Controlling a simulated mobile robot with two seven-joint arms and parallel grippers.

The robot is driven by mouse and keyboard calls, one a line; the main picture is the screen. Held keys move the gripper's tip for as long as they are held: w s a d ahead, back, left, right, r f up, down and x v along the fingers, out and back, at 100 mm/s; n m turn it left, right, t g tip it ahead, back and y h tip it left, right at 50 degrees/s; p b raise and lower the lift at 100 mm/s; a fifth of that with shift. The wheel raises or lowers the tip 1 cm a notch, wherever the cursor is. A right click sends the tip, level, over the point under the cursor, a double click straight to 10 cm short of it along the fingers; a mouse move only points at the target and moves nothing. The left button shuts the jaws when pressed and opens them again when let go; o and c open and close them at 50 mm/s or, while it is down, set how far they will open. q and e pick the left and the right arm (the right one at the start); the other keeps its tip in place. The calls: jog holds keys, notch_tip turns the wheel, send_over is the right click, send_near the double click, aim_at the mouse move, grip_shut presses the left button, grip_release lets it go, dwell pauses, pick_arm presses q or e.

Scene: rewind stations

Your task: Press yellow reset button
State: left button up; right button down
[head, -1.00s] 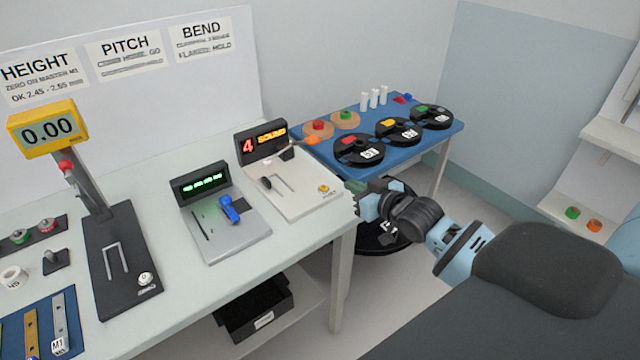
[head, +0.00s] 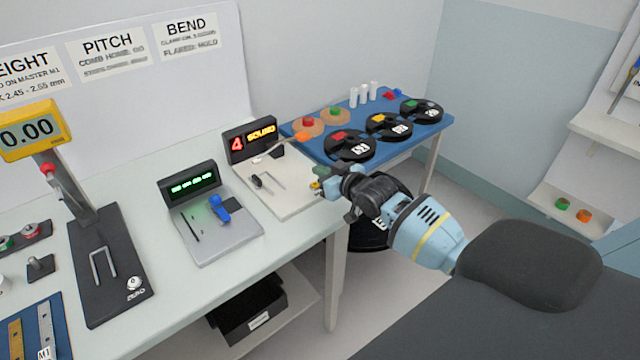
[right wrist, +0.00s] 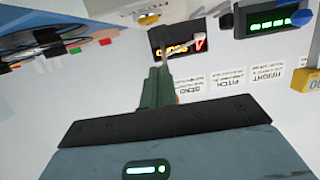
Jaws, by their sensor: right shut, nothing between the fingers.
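The yellow reset button (head: 316,185) sits at the front right corner of the cream station base (head: 290,199), whose dark display (head: 250,139) reads a red 4 and yellow "SOUND". My right gripper (head: 323,176) is shut and empty, its tips right by the button and partly overlapping it in the head view. I cannot tell whether they touch. In the right wrist view the closed green fingers (right wrist: 158,85) point toward the station, and the yellow button (right wrist: 148,18) shows beyond them at the top. My left gripper is out of view.
A grey station (head: 215,227) with a blue lever and a black height gauge (head: 108,265) stand to the left. A blue table (head: 436,125) with black reels (head: 349,147) is behind my right gripper. A black bin (head: 250,312) sits below the bench.

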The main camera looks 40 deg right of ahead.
aim_at(315, 185)
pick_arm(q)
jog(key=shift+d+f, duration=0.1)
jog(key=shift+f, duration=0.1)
pick_arm(e)
jog(key=shift+w+f, duration=0.15)
jog(key=shift+f, duration=0.9)
jog(key=shift+w+f, duration=0.1)
jog(key=shift+f, duration=0.9)
